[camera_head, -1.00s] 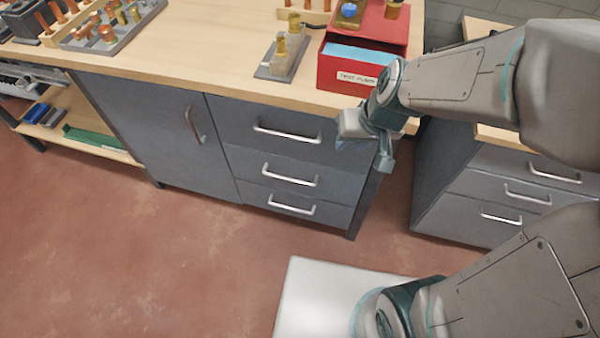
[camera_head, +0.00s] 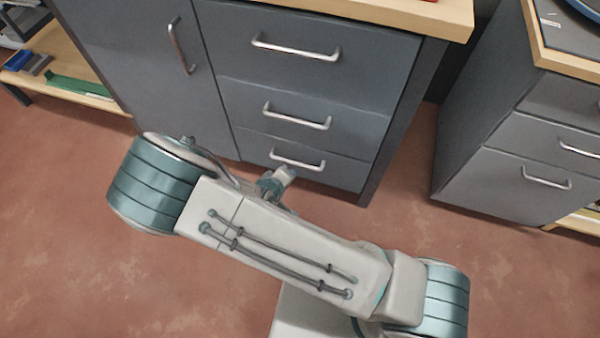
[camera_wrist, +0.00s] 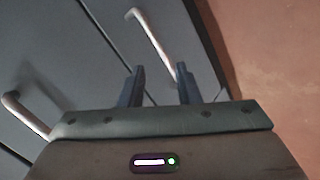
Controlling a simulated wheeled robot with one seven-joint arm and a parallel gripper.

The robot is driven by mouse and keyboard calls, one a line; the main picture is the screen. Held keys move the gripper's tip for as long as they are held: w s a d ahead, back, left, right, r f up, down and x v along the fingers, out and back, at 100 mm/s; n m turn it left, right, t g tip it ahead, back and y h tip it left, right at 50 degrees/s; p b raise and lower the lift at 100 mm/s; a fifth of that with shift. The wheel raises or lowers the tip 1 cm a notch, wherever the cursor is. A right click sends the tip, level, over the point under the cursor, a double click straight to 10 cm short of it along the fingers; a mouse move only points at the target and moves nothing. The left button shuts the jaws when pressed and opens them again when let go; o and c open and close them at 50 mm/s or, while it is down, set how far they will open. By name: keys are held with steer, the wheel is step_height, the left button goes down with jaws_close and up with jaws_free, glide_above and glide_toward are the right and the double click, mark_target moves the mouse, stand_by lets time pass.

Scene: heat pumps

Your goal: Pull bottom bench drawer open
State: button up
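The bottom bench drawer (camera_head: 340,172) is shut, flush with the bench front, in the head view. Its silver bar handle (camera_head: 297,162) runs across its front and also shows as a slanted bar in the wrist view (camera_wrist: 152,40). My gripper (camera_head: 284,174) is just in front of this handle, partly hidden behind my arm in the head view. In the wrist view my gripper (camera_wrist: 158,76) has its two dark fingers apart with nothing held. The handle lies beyond the fingertips, one end close to the right finger. I cannot tell whether they touch.
The middle drawer handle (camera_head: 296,117) is just above and shows at the left in the wrist view (camera_wrist: 20,112). The top drawer (camera_head: 300,45) and cupboard door (camera_head: 150,60) are shut. Another drawer unit (camera_head: 520,150) stands right. Red floor (camera_head: 60,230) in front is clear.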

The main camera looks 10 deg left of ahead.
mark_target(300, 164)
step_height(300, 164, down, 8)
steer(key=s+n+t+b, duration=0.2)
steer(key=n+t+b, duration=0.3)
steer(key=t+b, duration=0.15)
steer(key=shift+n+t+y, duration=0.25)
steer(key=shift+n+y, duration=0.05)
steer(key=shift+y, duration=0.1)
steer(key=b+x, duration=0.2)
steer(key=x, duration=1.2)
steer(key=shift+w+d+r, duration=0.1)
steer(key=shift+r, duration=0.1)
steer(key=shift+b, duration=0.3)
jaws_close()
